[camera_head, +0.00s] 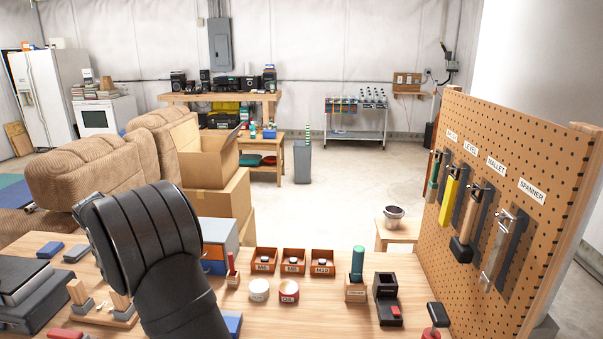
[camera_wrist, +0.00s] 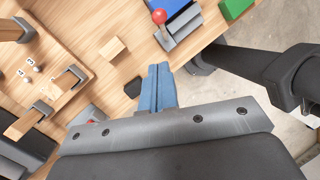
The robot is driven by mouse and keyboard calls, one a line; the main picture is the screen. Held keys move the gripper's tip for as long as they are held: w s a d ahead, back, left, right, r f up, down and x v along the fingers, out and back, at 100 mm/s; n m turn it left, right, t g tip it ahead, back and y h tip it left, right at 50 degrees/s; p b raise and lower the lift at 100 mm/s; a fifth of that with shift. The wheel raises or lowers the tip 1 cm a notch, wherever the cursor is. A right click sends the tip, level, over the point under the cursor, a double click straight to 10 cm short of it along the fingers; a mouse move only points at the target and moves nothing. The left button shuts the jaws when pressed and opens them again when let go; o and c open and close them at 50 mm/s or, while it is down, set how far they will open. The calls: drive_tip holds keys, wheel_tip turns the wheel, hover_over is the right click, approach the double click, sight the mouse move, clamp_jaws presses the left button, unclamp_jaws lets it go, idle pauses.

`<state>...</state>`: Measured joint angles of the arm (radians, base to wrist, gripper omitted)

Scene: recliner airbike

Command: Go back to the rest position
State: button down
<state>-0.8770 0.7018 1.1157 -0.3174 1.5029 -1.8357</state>
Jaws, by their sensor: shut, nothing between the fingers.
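My gripper (camera_wrist: 162,68) shows in the wrist view with its two blue fingers pressed together and nothing between them. It hangs over the wooden workbench (camera_wrist: 75,15), apart from the things on it. A small wooden block (camera_wrist: 112,47) lies left of the fingertips, and a small black block (camera_wrist: 132,88) lies left of the fingers. In the head view my black arm covers the left part of the workbench (camera_head: 335,318), and the fingers are hidden.
A red-knobbed lever (camera_wrist: 159,16) and a green block (camera_wrist: 236,8) lie near the fingertips. Labelled orange bins (camera_head: 294,262) stand mid-bench. A pegboard (camera_head: 520,150) with hanging tools rises on the right. A cardboard box (camera_head: 205,155) and recliner (camera_head: 105,165) stand behind.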

drive_tip(key=s+d+f+t, duration=0.2)
drive_tip(key=d+f, duration=0.3)
drive_tip(key=f, duration=0.5)
drive_tip(key=shift+m+t, duration=0.3)
drive_tip(key=shift+t, duration=0.3)
drive_tip(key=shift+s, duration=0.1)
